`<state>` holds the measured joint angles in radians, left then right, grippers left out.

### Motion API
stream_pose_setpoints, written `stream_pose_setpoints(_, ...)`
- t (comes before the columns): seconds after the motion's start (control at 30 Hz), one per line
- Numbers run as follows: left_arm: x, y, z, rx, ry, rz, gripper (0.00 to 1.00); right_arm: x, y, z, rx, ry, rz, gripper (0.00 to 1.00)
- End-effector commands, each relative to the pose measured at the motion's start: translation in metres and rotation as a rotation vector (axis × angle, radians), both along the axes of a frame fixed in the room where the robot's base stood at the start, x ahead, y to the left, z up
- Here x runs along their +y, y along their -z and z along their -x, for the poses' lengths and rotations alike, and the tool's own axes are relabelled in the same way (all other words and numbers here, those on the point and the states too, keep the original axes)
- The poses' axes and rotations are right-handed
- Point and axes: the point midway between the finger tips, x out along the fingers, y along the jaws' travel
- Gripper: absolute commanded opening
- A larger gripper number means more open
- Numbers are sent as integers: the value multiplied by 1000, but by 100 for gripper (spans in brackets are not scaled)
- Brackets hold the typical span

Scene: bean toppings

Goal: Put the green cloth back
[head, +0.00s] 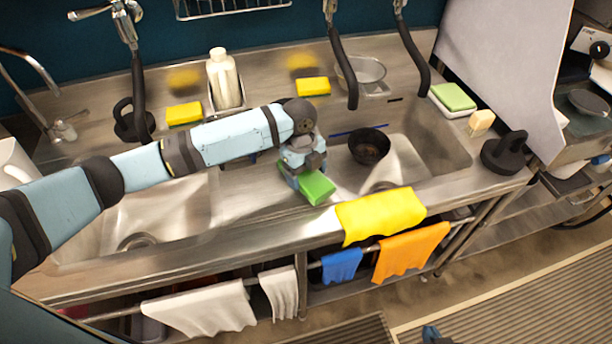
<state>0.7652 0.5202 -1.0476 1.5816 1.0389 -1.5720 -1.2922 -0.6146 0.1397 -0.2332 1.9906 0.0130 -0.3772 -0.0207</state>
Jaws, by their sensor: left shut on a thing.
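My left gripper (305,176) reaches over the sink counter from the left, pointing down. It is shut on a green cloth (317,188), which looks like a thick, folded block. The cloth is at the divider between the two basins, near the counter's front; I cannot tell whether it touches the metal. The fingers hide its back part. A small blue and dark part at the bottom edge looks like my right gripper (432,334); its jaws cannot be made out.
A yellow cloth (380,213) drapes over the front edge. Blue (341,265), orange (411,250) and white (200,309) cloths hang on the rail below. A dark pan (369,146) sits in the right basin. Yellow sponges (313,86) and a bottle (224,79) stand behind.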

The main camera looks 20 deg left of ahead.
Motion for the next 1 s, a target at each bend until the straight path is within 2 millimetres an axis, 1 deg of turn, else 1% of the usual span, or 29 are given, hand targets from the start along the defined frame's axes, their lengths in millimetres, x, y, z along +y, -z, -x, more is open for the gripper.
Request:
stream_pose_setpoints(0.03,0,8,0,2,-1,0,48,0,-1,0,-1,-1,-1,0)
stream_pose_setpoints(0.1,0,15,0,2,-1,0,48,1,-2,0,-3,-1,-1,0)
stream_pose_setpoints(0.47,0,19,0,1,-1,-1,48,2,-4,-1,-5,-2,-3,0)
stream_pose_setpoints(0.5,0,18,0,0,-1,0,83,2,-4,-1,-5,-2,-3,0)
stream_pose_setpoints(0.57,0,18,0,0,-1,0,97,2,-4,0,-4,-2,-3,0)
stream_pose_setpoints(0.6,0,18,0,0,-1,0,99,2,-3,0,-4,-2,-3,0)
stream_pose_setpoints(0.87,0,17,0,0,-1,0,99,1,-1,0,-1,-2,-1,0)
stream_pose_setpoints(0.97,1,10,-1,-3,0,1,99,1,-1,0,0,-2,-1,0)
stream_pose_setpoints(1.0,1,5,-2,-4,0,1,99,1,0,0,0,-2,-1,0)
